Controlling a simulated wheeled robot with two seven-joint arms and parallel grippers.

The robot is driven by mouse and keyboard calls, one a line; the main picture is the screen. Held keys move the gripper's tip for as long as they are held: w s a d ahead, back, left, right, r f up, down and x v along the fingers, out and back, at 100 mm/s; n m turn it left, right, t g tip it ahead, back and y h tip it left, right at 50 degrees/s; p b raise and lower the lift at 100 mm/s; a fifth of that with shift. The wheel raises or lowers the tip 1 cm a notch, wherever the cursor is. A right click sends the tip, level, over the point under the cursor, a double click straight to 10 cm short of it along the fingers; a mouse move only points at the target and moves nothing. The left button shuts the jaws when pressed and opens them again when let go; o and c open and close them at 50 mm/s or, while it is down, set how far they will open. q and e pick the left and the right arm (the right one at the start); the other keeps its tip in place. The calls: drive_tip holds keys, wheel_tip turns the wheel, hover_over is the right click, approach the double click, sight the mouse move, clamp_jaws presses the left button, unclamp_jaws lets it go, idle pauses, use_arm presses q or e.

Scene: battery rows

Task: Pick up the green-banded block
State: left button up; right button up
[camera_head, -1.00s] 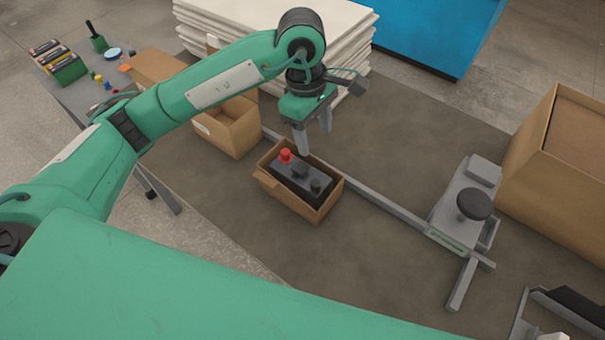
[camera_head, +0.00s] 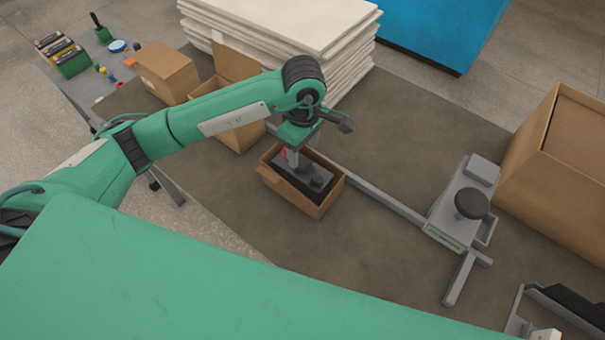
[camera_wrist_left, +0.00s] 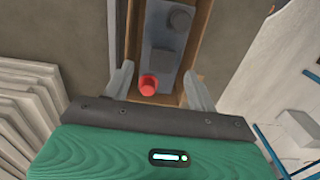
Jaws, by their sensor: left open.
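A dark grey block (camera_head: 305,179) with a red knob sits in a small open cardboard box. In the left wrist view the grey block (camera_wrist_left: 168,55) and its red knob (camera_wrist_left: 148,85) lie between the fingers. I see no green band on it. At the far upper left, a block with a green side (camera_head: 74,66) stands in a row of dark blocks. My left gripper (camera_head: 302,150) is open, low over the knob end of the grey block. In the wrist view its fingers (camera_wrist_left: 160,88) straddle that end; contact cannot be told. My right gripper is not in view.
The small box's walls (camera_head: 318,207) closely surround the grey block. Another open cardboard box (camera_head: 238,132) and white stacked sheets (camera_head: 340,58) are behind. A grey rail (camera_head: 385,195) runs right to a fixture with a black knob (camera_head: 472,203). A large carton (camera_head: 560,190) stands right.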

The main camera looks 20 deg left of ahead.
sight(303, 162)
use_arm(q)
drive_tip(key=shift+s+a+f+p, duration=0.15)
drive_tip(key=shift+f+p, duration=0.3)
drive_tip(key=shift+f, duration=1.45)
clamp_jaws()
drive_tip(key=shift+r, duration=0.15)
